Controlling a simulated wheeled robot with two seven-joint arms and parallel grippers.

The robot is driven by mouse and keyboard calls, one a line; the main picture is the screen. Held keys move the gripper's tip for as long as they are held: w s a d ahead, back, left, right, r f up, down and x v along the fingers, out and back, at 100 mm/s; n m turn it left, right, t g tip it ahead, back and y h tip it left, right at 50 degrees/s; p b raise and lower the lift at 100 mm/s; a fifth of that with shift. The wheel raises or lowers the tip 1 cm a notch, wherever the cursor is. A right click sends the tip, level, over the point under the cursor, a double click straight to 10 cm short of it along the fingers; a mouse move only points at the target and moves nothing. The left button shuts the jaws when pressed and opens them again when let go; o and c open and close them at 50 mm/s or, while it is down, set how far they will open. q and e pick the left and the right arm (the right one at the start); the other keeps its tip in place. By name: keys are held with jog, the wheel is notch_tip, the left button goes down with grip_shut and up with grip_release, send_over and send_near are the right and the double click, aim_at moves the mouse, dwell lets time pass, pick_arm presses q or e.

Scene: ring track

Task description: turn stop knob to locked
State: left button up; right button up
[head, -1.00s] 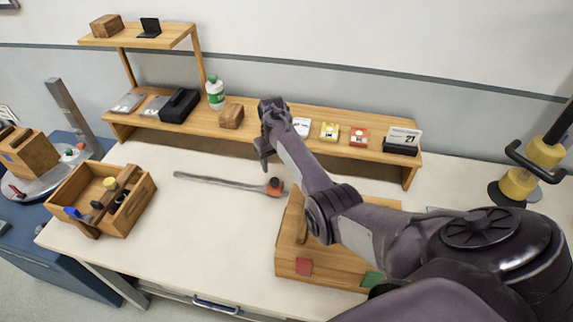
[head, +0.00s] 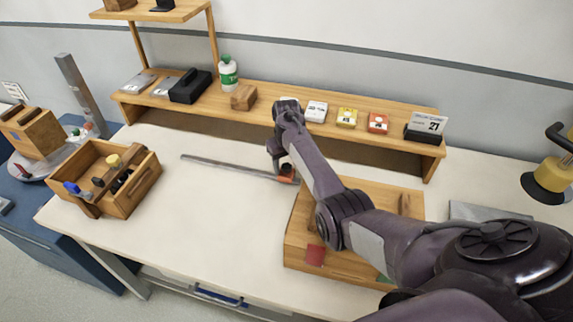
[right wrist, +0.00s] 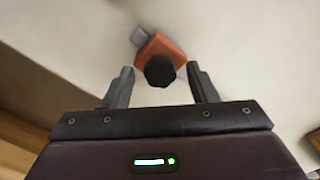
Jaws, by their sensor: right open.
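The stop knob (right wrist: 159,71) is a dark faceted knob on an orange stop block (right wrist: 160,50) in the right wrist view. In the head view the orange block (head: 287,175) sits at the right end of a thin grey rail (head: 225,167) on the table. My right gripper (right wrist: 160,82) is open, with one finger on each side of the knob and a gap to both. I cannot tell how far its fingertips are above the block. In the head view the right gripper (head: 280,166) partly hides the knob. My left gripper is not in view.
A wooden box (head: 300,260) with a red patch stands right of the rail, under my right arm. A wooden shelf (head: 270,110) with small boxes and a bottle (head: 228,73) runs behind. A wooden tool tray (head: 140,192) is at left. The table's middle front is clear.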

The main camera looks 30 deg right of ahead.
jog(key=c, duration=1)
